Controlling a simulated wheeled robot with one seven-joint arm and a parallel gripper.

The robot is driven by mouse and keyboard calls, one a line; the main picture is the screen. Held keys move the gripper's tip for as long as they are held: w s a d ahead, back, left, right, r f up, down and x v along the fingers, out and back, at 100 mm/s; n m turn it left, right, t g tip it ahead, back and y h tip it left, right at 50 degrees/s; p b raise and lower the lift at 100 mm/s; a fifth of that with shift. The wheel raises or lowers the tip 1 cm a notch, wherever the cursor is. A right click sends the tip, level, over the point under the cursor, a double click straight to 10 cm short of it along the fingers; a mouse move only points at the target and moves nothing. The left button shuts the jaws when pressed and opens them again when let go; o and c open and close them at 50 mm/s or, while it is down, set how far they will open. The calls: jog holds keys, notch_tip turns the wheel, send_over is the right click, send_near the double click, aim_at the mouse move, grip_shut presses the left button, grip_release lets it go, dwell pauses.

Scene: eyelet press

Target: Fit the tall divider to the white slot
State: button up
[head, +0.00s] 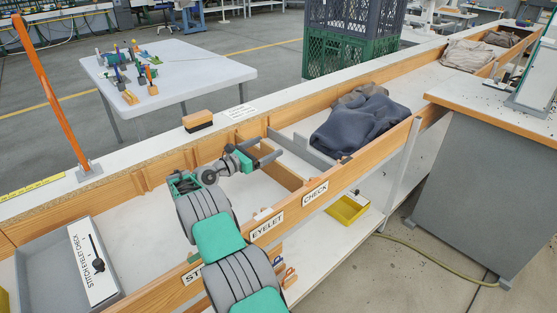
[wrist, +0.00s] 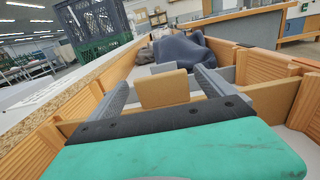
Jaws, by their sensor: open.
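My gripper (head: 266,150) is open over the trough. In the wrist view its two grey fingers (wrist: 162,80) stand on either side of a tan upright tab (wrist: 165,91). The tab appears to belong to a wooden divider (wrist: 262,98) that crosses the trough; the divider also shows in the head view (head: 283,175). I cannot tell whether the fingers touch the tab. A grey panel (head: 310,153) stands just beyond. A small white piece (head: 263,213) sits on the front rail above the EYELET label (head: 267,227); I cannot tell whether it marks the white slot.
Dark cloth (head: 358,122) is heaped in the trough to the right. A grey tray (head: 52,282) lies at the left. A brush (head: 198,120) rests on the back ledge, and an orange post (head: 50,85) rises from it. The trough floor left of my arm is mostly clear.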

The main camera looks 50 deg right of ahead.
jog(key=d, duration=0.2)
jog(key=d+b, duration=0.1)
jog(key=shift+s+d+f, duration=0.2)
jog(key=shift+s+d, duration=0.1)
jog(key=shift+d, duration=0.1)
jog(key=shift+r, duration=0.1)
grip_shut()
dwell(0.5)
